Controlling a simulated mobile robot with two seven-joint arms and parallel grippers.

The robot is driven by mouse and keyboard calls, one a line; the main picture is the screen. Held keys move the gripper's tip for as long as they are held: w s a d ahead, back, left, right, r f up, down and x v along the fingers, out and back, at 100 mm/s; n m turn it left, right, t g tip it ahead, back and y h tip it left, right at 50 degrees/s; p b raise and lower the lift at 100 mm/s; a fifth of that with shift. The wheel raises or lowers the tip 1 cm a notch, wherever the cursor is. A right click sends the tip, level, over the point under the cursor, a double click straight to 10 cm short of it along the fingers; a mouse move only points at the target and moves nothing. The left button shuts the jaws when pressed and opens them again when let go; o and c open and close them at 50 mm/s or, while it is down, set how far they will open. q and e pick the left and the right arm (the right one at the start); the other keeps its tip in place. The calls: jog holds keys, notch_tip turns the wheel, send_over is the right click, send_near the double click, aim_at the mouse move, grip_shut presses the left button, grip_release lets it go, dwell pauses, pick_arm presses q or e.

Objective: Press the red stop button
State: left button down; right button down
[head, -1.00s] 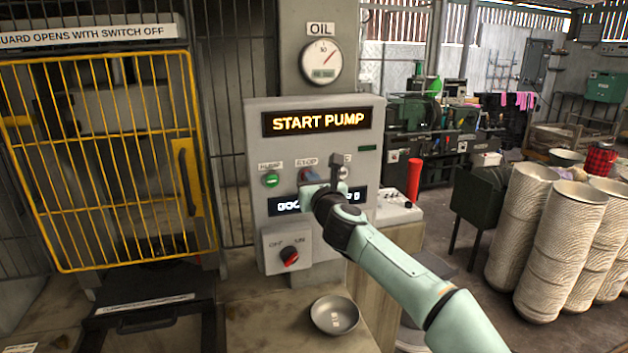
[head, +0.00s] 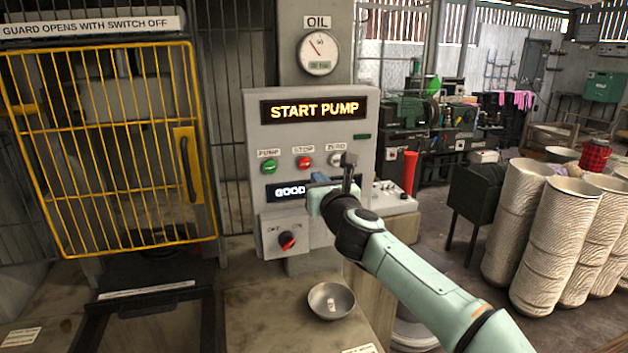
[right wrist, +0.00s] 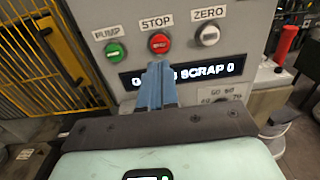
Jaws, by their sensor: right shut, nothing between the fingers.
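The red stop button (head: 304,162) is on the grey control panel (head: 372,110), under a STOP label, between the green pump button (head: 269,167) and the white zero button (head: 336,159). My right gripper (head: 318,178) is shut and empty, in front of the panel below the stop button. In the right wrist view, the red stop button (right wrist: 159,43) shows just above the closed blue fingertips (right wrist: 157,66), with a small gap in the picture. I cannot tell how far the fingertips stand from the panel. My left gripper is not in view.
The panel display (head: 310,111) reads START PUMP. A red-handled switch (head: 288,240) sits low on the panel. A metal bowl (head: 331,300) stands on the bench below. A yellow guard gate (head: 105,150) is at left, stacked pale cylinders (head: 560,240) at right.

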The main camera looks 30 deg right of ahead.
jog(key=b+v, duration=0.1)
jog(key=v, duration=0.3)
jog(key=shift+s, duration=0.4)
dwell(0.5)
